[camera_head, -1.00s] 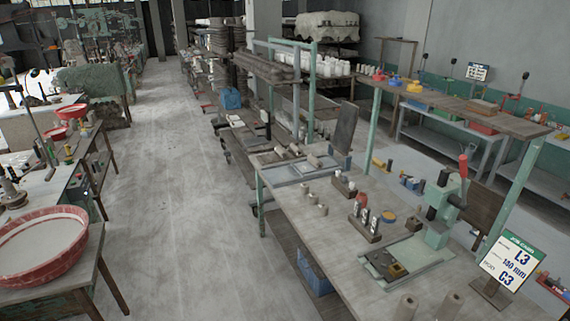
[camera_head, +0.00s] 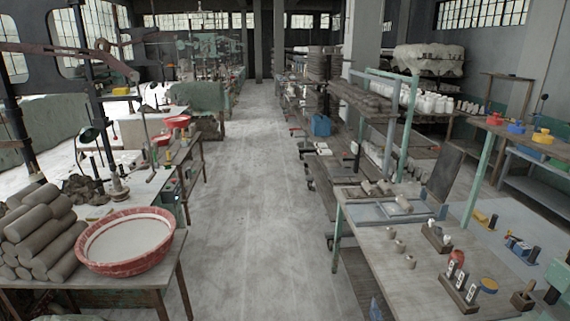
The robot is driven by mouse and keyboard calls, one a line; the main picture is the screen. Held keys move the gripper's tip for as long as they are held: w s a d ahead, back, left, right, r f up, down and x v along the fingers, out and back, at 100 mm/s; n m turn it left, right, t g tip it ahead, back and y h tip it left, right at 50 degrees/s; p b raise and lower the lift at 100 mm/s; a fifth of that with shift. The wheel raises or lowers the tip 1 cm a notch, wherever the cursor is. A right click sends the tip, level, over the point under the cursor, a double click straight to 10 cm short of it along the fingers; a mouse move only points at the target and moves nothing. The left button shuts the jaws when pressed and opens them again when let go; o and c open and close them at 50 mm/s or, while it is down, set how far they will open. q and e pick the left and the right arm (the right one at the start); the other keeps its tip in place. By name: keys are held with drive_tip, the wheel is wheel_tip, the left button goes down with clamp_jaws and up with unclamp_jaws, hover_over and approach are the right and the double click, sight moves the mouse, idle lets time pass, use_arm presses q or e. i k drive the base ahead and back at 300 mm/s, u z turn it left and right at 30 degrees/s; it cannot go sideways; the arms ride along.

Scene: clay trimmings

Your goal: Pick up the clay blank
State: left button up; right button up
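A stack of grey clay cylinders (camera_head: 42,238) lies on the table at the lower left; they look like clay blanks. Short pale cylinders (camera_head: 399,247) stand on the workbench (camera_head: 375,262) at the right, and other cylinders (camera_head: 385,188) lie behind them. I cannot tell which of these is the task's clay blank. Neither of my grippers shows in the head view.
A red-rimmed basin (camera_head: 125,268) with pale contents sits beside the stack on the left table (camera_head: 178,248). Dark clay lumps (camera_head: 84,190) lie behind it. Small holders (camera_head: 460,291) stand on the right workbench. A clear grey aisle (camera_head: 250,220) runs between the two sides.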

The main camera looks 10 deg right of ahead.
sight(404, 204)
drive_tip(key=i, duration=1.85)
